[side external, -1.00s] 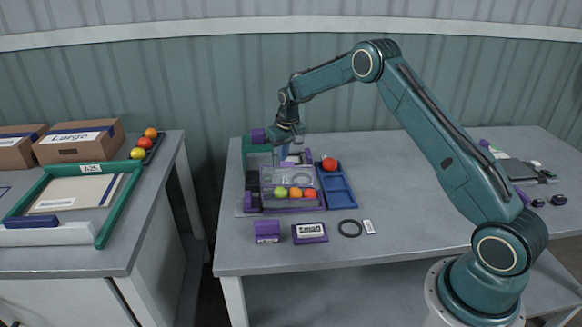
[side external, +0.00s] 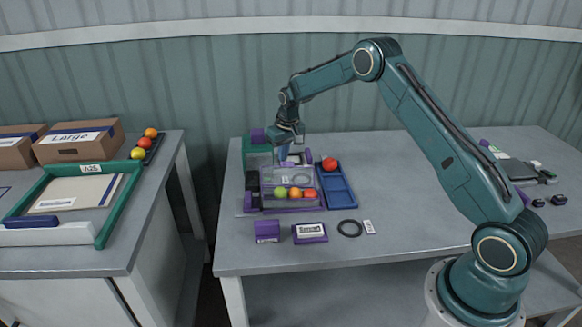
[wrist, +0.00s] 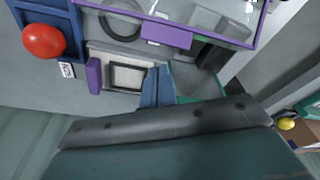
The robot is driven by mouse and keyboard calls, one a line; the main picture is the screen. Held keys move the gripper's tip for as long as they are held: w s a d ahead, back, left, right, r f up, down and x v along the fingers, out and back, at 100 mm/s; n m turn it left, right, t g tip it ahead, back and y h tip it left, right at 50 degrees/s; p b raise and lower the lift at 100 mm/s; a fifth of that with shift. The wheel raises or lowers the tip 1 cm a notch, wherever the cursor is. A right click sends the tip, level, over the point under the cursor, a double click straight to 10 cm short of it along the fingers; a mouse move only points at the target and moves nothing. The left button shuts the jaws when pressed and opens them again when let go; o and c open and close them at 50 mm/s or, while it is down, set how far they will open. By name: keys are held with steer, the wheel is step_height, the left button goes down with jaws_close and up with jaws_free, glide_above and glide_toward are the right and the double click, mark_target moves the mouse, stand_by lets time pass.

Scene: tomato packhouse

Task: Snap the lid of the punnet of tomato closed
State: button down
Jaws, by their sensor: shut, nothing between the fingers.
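The clear punnet (side external: 268,204) sits on a purple-edged fixture on the table in the side external view. A green, an orange and a red tomato (side external: 310,193) show in it. Its clear lid (side external: 270,176) appears raised at the back, but its exact angle is hard to tell. In the wrist view a clear panel with a purple edge (wrist: 166,33) shows at the top. My gripper (side external: 283,157) hangs just behind the punnet, pointing down. Its blue fingers (wrist: 157,88) are together and empty, apart from the purple-edged panel in the wrist view.
A blue tray (side external: 337,187) with a red tomato (side external: 329,163) stands right of the punnet. The table's middle right is clear.

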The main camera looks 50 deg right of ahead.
steer(key=shift+s+a+r, duration=0.25)
steer(key=shift+s+a, duration=0.5)
steer(key=shift+s, duration=0.15)
steer(key=shift+s+a+r, duration=0.2)
steer(key=shift+s+a, duration=0.55)
steer(key=shift+s, duration=0.1)
steer(key=shift+s+a+r, duration=0.25)
steer(key=shift+s+a, duration=0.5)
steer(key=shift+s, duration=0.15)
steer(key=shift+s+a+r, duration=0.1)
steer(key=shift+s+a, duration=0.15)
steer(key=shift+s+a+r, duration=0.1)
steer(key=shift+s+a, duration=0.1)
steer(key=shift+s, duration=0.15)
steer(key=shift+s+a+r, duration=0.3)
steer(key=shift+s+a, duration=0.4)
steer(key=shift+s, duration=0.2)
steer(key=shift+w+d+r, duration=0.15)
steer(key=shift+w+r, duration=0.05)
steer(key=shift+r, duration=0.05)
